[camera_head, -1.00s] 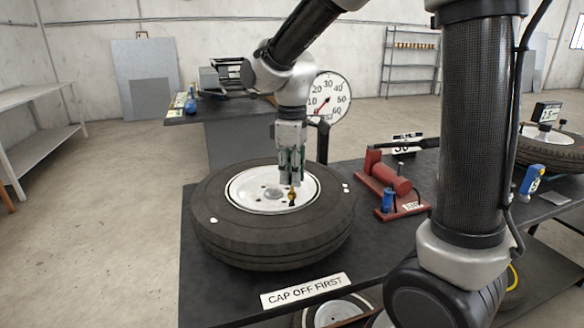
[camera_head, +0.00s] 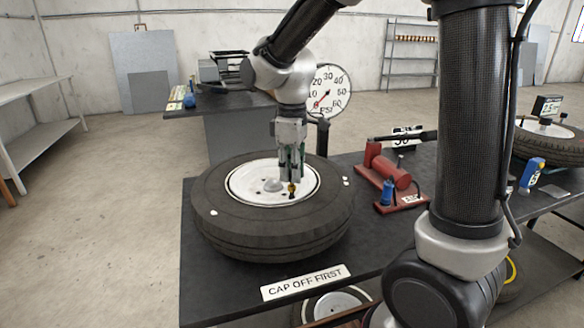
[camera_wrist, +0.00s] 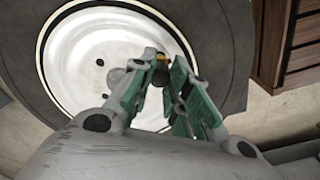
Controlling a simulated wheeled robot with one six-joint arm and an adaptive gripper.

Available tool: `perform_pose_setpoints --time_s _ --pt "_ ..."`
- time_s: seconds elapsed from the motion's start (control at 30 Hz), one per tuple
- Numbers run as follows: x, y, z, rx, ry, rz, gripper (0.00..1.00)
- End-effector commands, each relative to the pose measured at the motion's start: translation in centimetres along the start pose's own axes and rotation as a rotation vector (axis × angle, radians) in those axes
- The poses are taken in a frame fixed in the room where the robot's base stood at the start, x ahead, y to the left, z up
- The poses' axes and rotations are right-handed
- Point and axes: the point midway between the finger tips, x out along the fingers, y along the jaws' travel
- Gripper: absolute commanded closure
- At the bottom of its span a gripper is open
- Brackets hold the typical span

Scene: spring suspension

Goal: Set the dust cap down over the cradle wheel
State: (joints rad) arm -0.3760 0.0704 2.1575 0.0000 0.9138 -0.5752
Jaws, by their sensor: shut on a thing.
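The large wheel (camera_head: 215,232), a black tyre with a white rim disc, lies flat on the dark bench; I take it as the cradle wheel. My gripper (camera_head: 291,183) points down over the right front part of the rim disc. Its jaws are shut on a small dark piece with a yellow band (camera_head: 292,188), seemingly the dust cap. The wrist view shows this piece (camera_wrist: 161,73) between the green-padded fingertips, partly hidden by them. I cannot tell whether it touches the rim. A grey dome (camera_head: 273,185) sits at the rim's centre.
A sign (camera_head: 305,283) reading "CAP OFF FIRST" is at the bench's front edge. A red pump (camera_head: 392,178) and a blue bottle (camera_head: 387,193) stand right of the wheel. A round gauge (camera_head: 329,92) rises behind it. Another wheel (camera_head: 548,148) lies at far right.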

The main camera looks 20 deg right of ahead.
Motion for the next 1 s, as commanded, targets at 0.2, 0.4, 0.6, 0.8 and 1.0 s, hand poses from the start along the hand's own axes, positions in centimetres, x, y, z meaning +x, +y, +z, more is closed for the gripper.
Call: perform_pose_setpoints --time_s 0.2,0.4,0.6,0.8,1.0 --pt "0.6 0.0 0.0 0.0 0.0 0.0 0.95" --pt "1.1 0.0 0.0 0.0 0.0 0.0 0.95" --pt "1.2 0.0 0.0 0.0 0.0 0.0 0.67" --pt "1.2 0.0 0.0 0.0 0.0 0.0 0.58" --pt "1.0 0.0 0.0 0.0 0.001 0.001 0.58"
